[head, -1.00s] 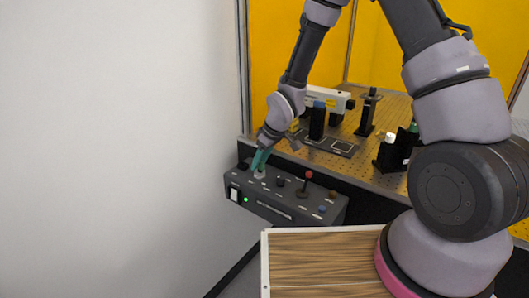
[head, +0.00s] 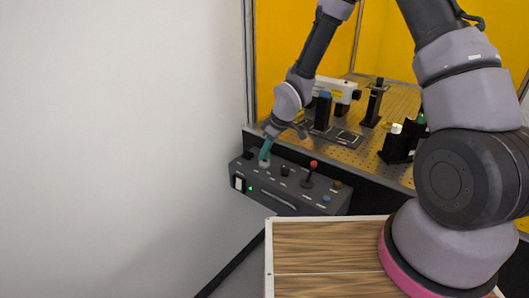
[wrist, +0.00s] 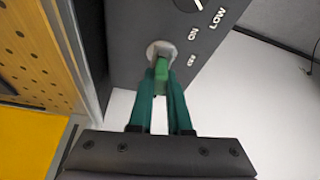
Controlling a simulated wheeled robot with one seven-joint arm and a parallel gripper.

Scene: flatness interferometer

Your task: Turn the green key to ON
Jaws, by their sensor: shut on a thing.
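The green key (wrist: 161,70) stands in a round pale key switch (wrist: 158,49) on the dark control box (head: 285,189). The labels ON and OFF are printed on the panel to the right of the switch in the wrist view, with OFF small and blurred. My gripper (wrist: 161,80) has two teal fingers shut on the green key. In the head view my gripper (head: 265,155) reaches down to the left part of the box, and its fingers hide the key. I cannot tell the key's exact angle against the labels.
The box also carries a red-topped lever (head: 313,165), several knobs and a white rocker switch (head: 239,183). Behind it is a perforated optical table (head: 360,155) with optics mounts and a yellow enclosure wall (head: 278,50). A white wall stands at the left.

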